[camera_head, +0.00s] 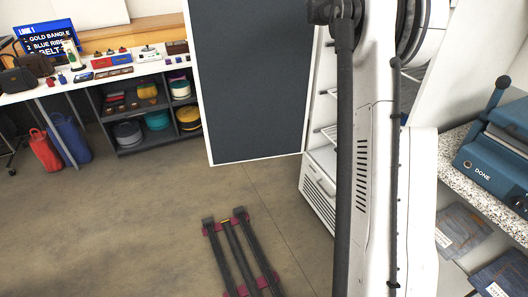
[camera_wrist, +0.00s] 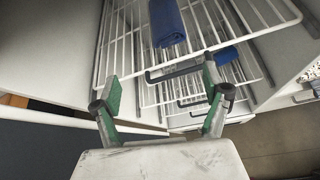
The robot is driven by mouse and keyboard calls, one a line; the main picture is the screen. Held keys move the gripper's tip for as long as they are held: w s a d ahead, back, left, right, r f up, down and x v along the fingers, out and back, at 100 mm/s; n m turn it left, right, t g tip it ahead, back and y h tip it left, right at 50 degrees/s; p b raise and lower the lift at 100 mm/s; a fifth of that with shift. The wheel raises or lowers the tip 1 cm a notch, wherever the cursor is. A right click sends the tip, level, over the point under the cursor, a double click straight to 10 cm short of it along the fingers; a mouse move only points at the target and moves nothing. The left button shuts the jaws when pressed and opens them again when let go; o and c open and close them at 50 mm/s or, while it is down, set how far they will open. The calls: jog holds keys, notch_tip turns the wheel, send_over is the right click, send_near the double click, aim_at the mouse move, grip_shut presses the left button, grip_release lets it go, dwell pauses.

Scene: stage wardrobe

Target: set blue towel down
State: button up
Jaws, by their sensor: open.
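In the wrist view, a folded blue towel (camera_wrist: 167,22) lies on a white wire shelf (camera_wrist: 205,20), beyond my fingertips. My gripper (camera_wrist: 162,85) has its two green-padded fingers spread wide, with nothing held between them. The towel is apart from both fingers. A second blue cloth-like piece (camera_wrist: 226,55) shows beyond the right finger, on what looks like another rack level. In the head view the towel and my gripper are not visible; my white arm covers much of the open cabinet (camera_head: 318,185).
Several wire racks (camera_wrist: 180,95) with dark front edges lie close around my fingers. In the head view, a blue box marked DONE (camera_head: 492,162) stands on a speckled counter (camera_head: 455,147) at right. A dark panel (camera_head: 252,80) stands left of the cabinet. The floor at left is mostly clear.

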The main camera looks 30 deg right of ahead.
jog(key=s+a+m+t+y, duration=0.15)
jog(key=s+a, duration=0.25)
jog(key=a, duration=0.8)
jog(key=s+a+m+t+y, duration=0.1)
jog(key=s+a+m+y, duration=0.3)
jog(key=a, duration=0.7)
jog(key=s+a+m+t, duration=0.2)
jog(key=s+a, duration=0.3)
jog(key=a, duration=0.7)
jog(key=s+a+f+m+y, duration=0.2)
jog(key=s+a+f, duration=0.3)
jog(key=s+a, duration=0.3)
jog(key=s+a+f+m+t+y, duration=0.1)
jog(key=s+a+f+m+y, duration=0.1)
jog(key=s+a+f, duration=0.3)
jog(key=s+a+f+m+t+y, duration=0.1)
jog(key=s+a+f, duration=0.4)
jog(key=s+a, duration=0.5)
jog(key=a+m+y, duration=0.1)
jog(key=m, duration=0.1)
jog(key=shift+s+a+m+y, duration=0.2)
jog(key=shift+s+m+y, duration=0.15)
